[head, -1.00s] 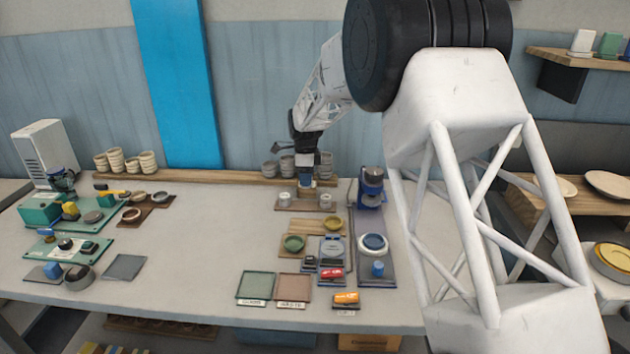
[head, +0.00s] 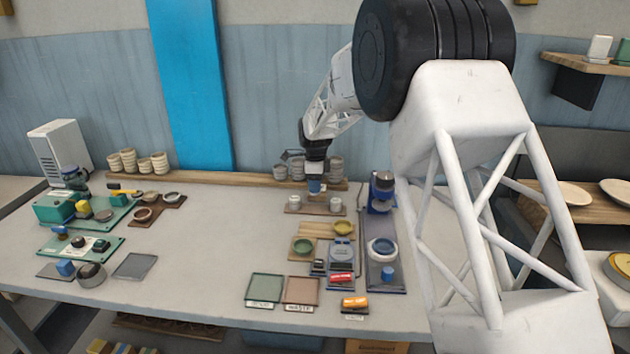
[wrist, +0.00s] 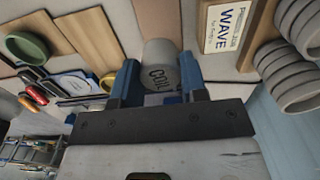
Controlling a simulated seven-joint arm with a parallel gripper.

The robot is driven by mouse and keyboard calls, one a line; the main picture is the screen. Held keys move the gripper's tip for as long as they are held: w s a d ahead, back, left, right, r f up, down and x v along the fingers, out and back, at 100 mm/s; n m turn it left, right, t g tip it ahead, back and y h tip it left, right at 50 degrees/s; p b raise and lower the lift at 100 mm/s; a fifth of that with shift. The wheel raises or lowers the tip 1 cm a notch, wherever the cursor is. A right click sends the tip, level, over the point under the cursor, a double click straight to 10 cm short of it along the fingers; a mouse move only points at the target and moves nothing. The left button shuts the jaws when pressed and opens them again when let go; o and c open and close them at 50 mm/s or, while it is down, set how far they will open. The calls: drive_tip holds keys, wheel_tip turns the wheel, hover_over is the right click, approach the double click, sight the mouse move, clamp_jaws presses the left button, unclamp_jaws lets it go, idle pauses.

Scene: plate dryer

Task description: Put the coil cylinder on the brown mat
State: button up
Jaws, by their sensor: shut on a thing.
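My gripper (wrist: 165,88) is shut on the coil cylinder (wrist: 157,58), a grey cylinder with "COIL" printed on its side, held between the blue fingers. In the head view my gripper (head: 315,186) is near the back of the table, just in front of the stacked cups. The cylinder cannot be made out clearly there. A brown mat (head: 302,290), flat and pinkish-brown with a small label, lies bare near the front edge of the table. It is well in front of my gripper.
A green mat (head: 264,287) lies left of the brown one. Two pale cups (head: 295,202) stand on a small brown board below my gripper. A green bowl (head: 302,246), an orange item (head: 354,302) and a blue device (head: 382,192) are nearby. The table's middle-left is clear.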

drive_tip(key=shift+f, duration=2.7)
drive_tip(key=shift+f, duration=0.5)
drive_tip(key=o, duration=1.4)
drive_tip(key=shift+r, duration=0.1)
drive_tip(key=shift+o, duration=0.3)
drive_tip(key=shift+r, duration=3.35)
drive_tip(key=shift+r, duration=0.1)
